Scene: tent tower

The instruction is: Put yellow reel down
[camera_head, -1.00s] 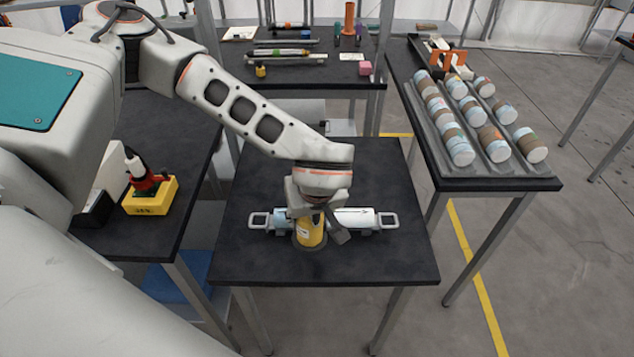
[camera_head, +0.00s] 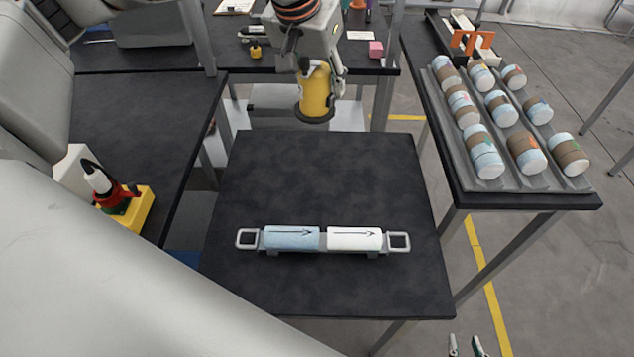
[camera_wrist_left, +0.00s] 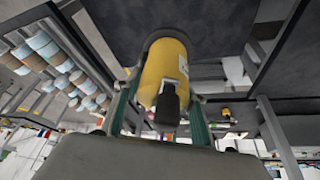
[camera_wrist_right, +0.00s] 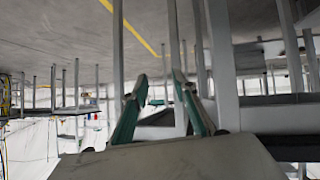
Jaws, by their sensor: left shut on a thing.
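The yellow reel (camera_head: 315,95), with a dark round flange at its lower end, is held by my left gripper (camera_head: 318,72). It hangs upright in the air beyond the far edge of the middle table (camera_head: 320,185). In the left wrist view the yellow reel (camera_wrist_left: 165,68) sits between the fingers of the left gripper (camera_wrist_left: 160,110). My right gripper (camera_head: 466,346) shows only its green fingertips at the bottom edge of the head view. In the right wrist view the right gripper (camera_wrist_right: 160,85) has its fingers apart, with nothing between them.
A metal holder (camera_head: 399,241) with a blue cylinder (camera_head: 291,237) and a white cylinder (camera_head: 355,238) lies on the middle table. A rack of banded cylinders (camera_head: 515,183) stands at right. A yellow block (camera_head: 127,215) holding a tool is at left. The back table (camera_head: 240,57) carries small items.

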